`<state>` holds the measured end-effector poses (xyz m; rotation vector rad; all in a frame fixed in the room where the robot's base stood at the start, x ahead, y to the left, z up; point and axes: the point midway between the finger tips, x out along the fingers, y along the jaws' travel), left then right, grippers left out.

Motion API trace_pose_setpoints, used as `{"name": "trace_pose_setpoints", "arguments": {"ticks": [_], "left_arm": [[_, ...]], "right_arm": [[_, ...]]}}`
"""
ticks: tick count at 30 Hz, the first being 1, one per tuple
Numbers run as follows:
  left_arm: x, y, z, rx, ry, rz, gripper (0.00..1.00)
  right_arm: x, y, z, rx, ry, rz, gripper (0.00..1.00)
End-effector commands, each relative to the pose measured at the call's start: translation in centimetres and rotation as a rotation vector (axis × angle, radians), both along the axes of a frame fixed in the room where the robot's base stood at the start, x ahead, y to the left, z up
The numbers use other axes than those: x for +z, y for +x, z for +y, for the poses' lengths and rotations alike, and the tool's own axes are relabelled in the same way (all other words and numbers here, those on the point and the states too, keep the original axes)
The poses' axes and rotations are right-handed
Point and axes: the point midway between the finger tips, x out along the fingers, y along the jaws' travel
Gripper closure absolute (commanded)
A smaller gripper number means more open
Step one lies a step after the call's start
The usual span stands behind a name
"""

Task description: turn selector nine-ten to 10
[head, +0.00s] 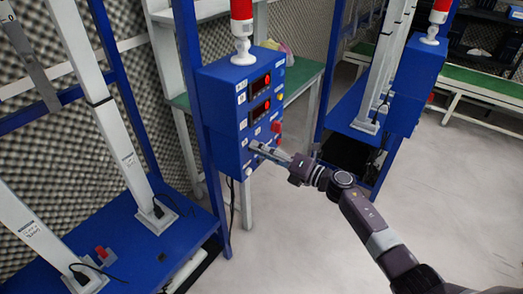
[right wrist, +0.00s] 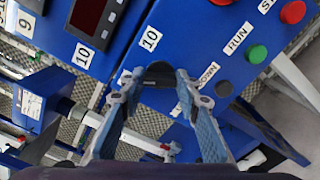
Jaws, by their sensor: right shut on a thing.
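The blue control box (head: 222,130) stands in the middle of the head view, with two red displays and a column of buttons. My right gripper (head: 262,150) reaches the lower part of the box front. In the right wrist view its two fingers (right wrist: 157,80) are closed on the sides of the knob. The knob's pointing direction cannot be told, and its 9 label is not clearly visible. My left gripper is not in view.
Green (right wrist: 257,54) and red buttons (right wrist: 293,12) lie near the selector, with RUN and DOWN labels. A red beacon (head: 241,14) tops the box. A second blue box (head: 418,80) stands at right. Blue benches with white posts flank the box; the pale floor is open.

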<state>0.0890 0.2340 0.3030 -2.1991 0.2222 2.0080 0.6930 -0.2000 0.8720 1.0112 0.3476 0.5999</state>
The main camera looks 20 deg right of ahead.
Motion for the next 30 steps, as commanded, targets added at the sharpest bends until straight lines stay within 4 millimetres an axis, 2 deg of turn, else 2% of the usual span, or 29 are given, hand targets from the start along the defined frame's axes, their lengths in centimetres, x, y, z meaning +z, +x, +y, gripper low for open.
{"name": "trace_pose_setpoints", "arguments": {"ticks": [11, 30], "left_arm": [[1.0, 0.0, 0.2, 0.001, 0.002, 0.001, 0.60], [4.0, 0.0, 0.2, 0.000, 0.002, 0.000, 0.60]], "right_arm": [[0.1, 0.0, -0.1, -0.001, 0.115, 0.095, 0.94], [0.1, 0.0, -0.1, -0.002, 0.575, 0.453, 0.94]]}}
